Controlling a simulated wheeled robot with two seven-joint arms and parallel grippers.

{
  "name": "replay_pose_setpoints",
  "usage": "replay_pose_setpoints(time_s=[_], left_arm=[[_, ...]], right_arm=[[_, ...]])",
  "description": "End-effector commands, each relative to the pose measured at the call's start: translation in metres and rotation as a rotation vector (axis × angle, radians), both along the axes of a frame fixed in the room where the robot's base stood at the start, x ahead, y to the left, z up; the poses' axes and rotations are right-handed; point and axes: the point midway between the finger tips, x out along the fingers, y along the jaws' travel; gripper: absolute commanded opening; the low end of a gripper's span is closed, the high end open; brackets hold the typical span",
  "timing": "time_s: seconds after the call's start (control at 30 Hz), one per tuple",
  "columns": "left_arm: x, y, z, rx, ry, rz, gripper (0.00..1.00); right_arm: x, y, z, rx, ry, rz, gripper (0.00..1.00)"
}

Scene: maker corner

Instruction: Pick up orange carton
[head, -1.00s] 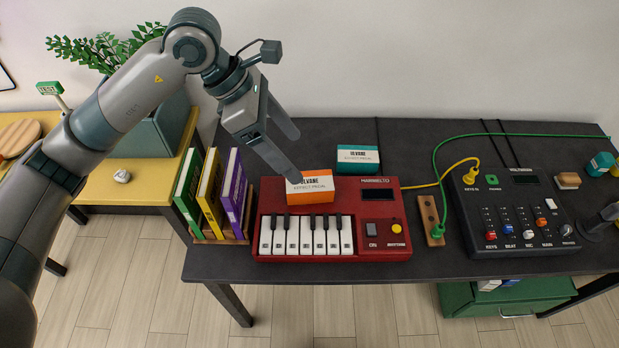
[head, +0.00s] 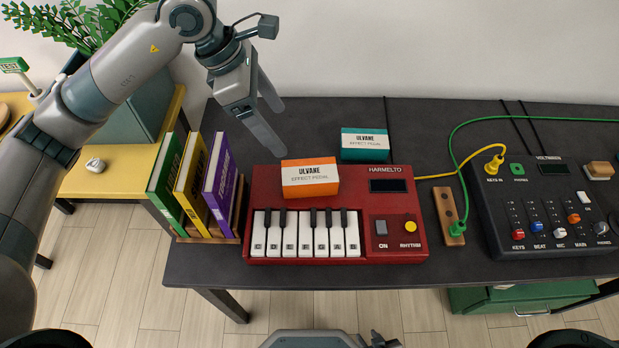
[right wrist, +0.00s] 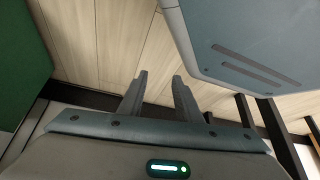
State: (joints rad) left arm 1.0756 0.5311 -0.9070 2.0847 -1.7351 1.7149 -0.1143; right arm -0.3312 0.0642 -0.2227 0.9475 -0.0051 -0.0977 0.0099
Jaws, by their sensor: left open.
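The orange carton (head: 310,178), with a white label reading ULVANE effect pedal, rests on the back left of the red keyboard (head: 408,235), behind its keys. My left gripper (head: 281,131) is open and empty. In the head view its fingertips are just above and left of the carton, apart from it. My right gripper (right wrist: 159,76) shows in the right wrist view with its fingers apart and nothing between them, over the wooden floor.
A similar teal carton (head: 365,145) stands behind the keyboard. Books (head: 190,180) in a rack stand at left. A power strip (head: 449,216), cables and a mixer (head: 540,205) are at right. The dark table (head: 300,275) is clear along its front edge.

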Motion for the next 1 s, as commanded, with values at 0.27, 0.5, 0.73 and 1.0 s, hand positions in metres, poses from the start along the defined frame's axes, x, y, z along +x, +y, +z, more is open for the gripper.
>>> replay_pose_setpoints(time_s=[0.27, 0.5, 0.73, 1.0], left_arm=[[0.000, 0.000, -0.010, -0.001, 0.000, 0.000, 0.77], [0.000, 0.000, -0.010, -0.001, 0.001, 0.000, 0.77], [0.000, -0.006, -0.023, -0.001, 0.004, -0.002, 0.77], [0.000, -0.022, -0.061, 0.001, 0.005, -0.001, 0.77]], right_arm=[[0.017, 0.008, 0.002, 0.015, -0.047, 0.000, 0.31], [0.016, 0.007, 0.002, 0.014, -0.044, 0.000, 0.31], [0.004, 0.002, -0.001, 0.004, -0.012, 0.000, 0.31], [-0.038, -0.016, -0.013, -0.030, 0.098, -0.002, 0.31]])
